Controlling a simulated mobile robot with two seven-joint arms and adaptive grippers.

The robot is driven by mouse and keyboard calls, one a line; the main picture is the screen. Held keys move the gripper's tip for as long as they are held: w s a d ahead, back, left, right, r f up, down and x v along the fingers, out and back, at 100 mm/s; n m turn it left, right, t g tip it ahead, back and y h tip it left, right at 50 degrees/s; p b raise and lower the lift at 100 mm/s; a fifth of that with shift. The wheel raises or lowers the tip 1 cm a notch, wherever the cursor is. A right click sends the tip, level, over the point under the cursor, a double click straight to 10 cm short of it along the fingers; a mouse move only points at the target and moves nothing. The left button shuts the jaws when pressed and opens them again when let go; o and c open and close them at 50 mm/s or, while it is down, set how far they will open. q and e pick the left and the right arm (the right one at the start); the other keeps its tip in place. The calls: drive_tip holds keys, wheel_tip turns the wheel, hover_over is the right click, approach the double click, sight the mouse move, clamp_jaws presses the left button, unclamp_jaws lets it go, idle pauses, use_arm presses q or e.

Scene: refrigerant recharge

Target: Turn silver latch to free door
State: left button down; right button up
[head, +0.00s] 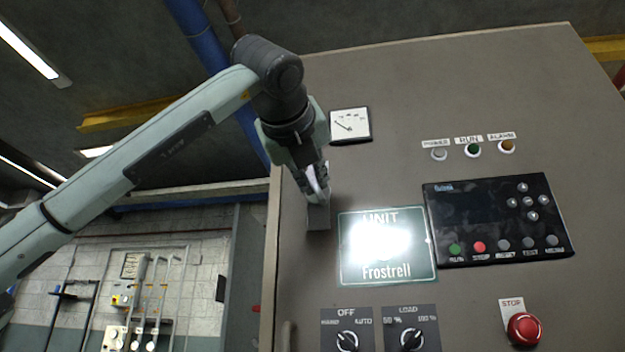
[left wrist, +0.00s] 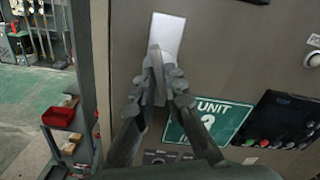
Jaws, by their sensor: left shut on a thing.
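The grey cabinet door (head: 430,90) fills the right of the head view and also shows in the left wrist view (left wrist: 240,65). The silver latch is near its left edge. My left gripper (head: 317,188) is shut on the latch handle (left wrist: 156,78), which sits between the fingertips. The fingers hide part of the handle. The door looks closed against its frame. My right gripper is not in view.
The door carries a gauge (head: 351,125), a green UNIT sign (head: 388,272), a black control panel (head: 470,215), two rotary switches and a red stop button (head: 524,328). Left of the cabinet is open room, with a red bin (left wrist: 60,115) on a rack.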

use_arm(q)
drive_tip(key=shift+f+n+b, duration=0.15)
drive_tip(key=shift+n+b, duration=1.3)
drive_tip(key=shift+n, duration=0.85)
drive_tip(key=shift+b, duration=0.3)
